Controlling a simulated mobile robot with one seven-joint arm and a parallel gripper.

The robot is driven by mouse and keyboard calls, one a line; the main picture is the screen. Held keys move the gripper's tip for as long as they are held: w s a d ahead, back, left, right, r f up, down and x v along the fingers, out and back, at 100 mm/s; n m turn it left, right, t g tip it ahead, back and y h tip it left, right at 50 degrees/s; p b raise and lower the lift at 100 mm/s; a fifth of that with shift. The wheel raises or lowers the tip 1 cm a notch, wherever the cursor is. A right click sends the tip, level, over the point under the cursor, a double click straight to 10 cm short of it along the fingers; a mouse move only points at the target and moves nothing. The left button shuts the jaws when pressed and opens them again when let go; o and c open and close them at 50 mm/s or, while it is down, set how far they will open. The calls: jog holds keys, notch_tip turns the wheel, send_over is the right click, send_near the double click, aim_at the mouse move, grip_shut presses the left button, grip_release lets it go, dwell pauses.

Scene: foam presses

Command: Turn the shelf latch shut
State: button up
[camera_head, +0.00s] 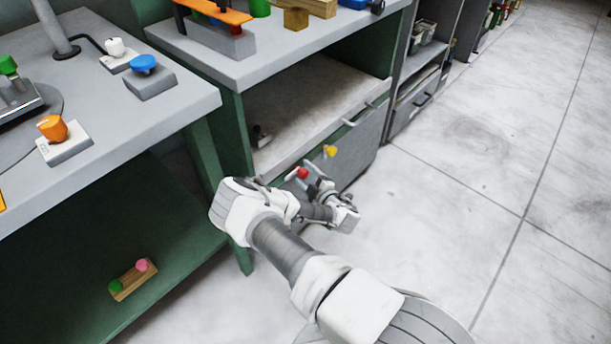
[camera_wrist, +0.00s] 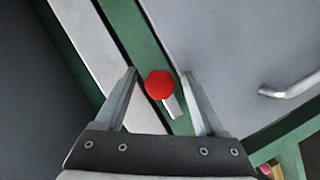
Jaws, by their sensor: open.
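The shelf latch appears to be a small lever with a red ball knob (camera_head: 302,173), set at the green frame below the shelf of the middle bench. In the wrist view the red knob (camera_wrist: 160,85) hides much of its short pale lever, which lies tilted over the green bar. My gripper (camera_wrist: 159,74) is open, with one finger on each side of the knob. Gaps show between the fingers and the knob. In the head view my gripper (camera_head: 312,181) is at the bench front, and my wrist partly covers the latch area.
A grey drawer with a bar handle (camera_wrist: 290,86) lies to the right of the latch. The left bench (camera_head: 190,98) stands close to my arm. The floor (camera_head: 450,220) at right is clear.

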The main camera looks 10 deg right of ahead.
grip_shut()
